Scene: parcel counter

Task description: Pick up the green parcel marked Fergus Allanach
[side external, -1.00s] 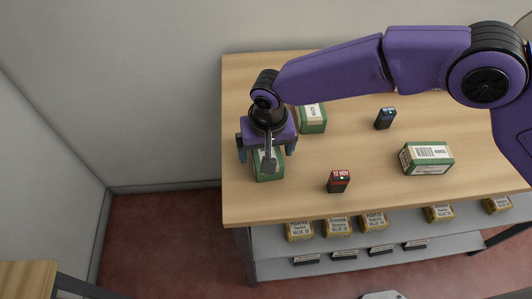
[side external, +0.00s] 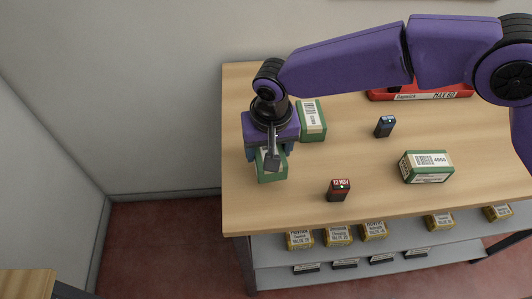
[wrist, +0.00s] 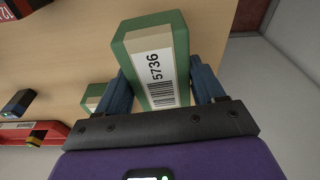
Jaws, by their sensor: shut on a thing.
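A green parcel (side external: 272,173) with a cream label is between the fingers of my gripper (side external: 270,152) at the left front of the counter. In the wrist view the same parcel (wrist: 154,55) shows the number 5736 and a barcode. My gripper (wrist: 163,90) is shut on it, one blue finger against each long side. No name can be read on it, and I cannot tell whether its underside touches the counter. A second green parcel (side external: 313,121) stands just behind my gripper. A third green parcel (side external: 426,168) lies at the right.
A dark red box-shaped device (side external: 338,191) stands near the front edge of the counter (side external: 300,185). A small dark blue device (side external: 385,126) stands farther back. A red tray (side external: 420,96) is at the back right. Yellow parcels (side external: 338,235) line the shelf below.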

